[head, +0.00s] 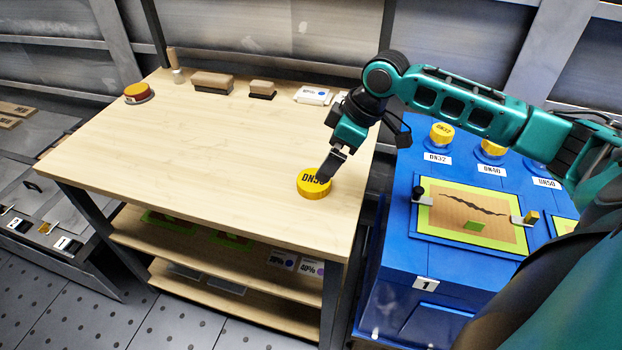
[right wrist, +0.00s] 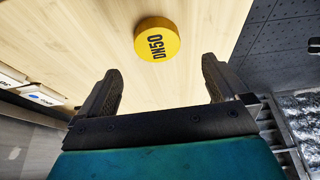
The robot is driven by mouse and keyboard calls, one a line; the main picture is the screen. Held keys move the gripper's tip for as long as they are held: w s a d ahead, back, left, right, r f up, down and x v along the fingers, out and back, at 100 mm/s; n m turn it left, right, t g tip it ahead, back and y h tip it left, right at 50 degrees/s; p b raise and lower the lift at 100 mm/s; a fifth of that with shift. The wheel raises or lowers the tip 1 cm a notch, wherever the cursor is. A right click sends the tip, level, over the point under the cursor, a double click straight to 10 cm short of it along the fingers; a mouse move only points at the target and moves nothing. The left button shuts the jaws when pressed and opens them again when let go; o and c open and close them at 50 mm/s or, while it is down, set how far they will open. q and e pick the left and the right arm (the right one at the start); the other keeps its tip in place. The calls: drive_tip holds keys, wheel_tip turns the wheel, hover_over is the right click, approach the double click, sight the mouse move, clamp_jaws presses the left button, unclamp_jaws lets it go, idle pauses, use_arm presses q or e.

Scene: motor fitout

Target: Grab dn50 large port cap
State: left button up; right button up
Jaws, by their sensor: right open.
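The yellow DN50 cap (head: 312,186) lies flat on the wooden table near its front right edge, with its black lettering facing up. In the right wrist view the cap (right wrist: 157,40) sits ahead of the fingertips and between their lines, apart from both fingers. My right gripper (head: 331,164) is above the cap and hides part of its top in the head view. In the right wrist view the right gripper (right wrist: 162,72) is open, with nothing between its fingers. My left gripper is not in view.
Brown blocks (head: 213,82), a small white box (head: 313,96) and an orange-topped round item (head: 137,92) stand along the table's back. A blue cabinet (head: 400,250) with yellow caps (head: 441,133) stands at the right. The table's middle is clear.

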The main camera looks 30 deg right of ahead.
sight(314, 183)
drive_tip(key=b+x, duration=0.1)
drive_tip(key=x, duration=0.8)
drive_tip(key=shift+w+d, duration=0.1)
drive_tip(key=shift+w, duration=0.05)
drive_tip(key=shift+c, duration=0.4)
drive_tip(key=c, duration=0.9)
drive_tip(key=shift+o, duration=0.2)
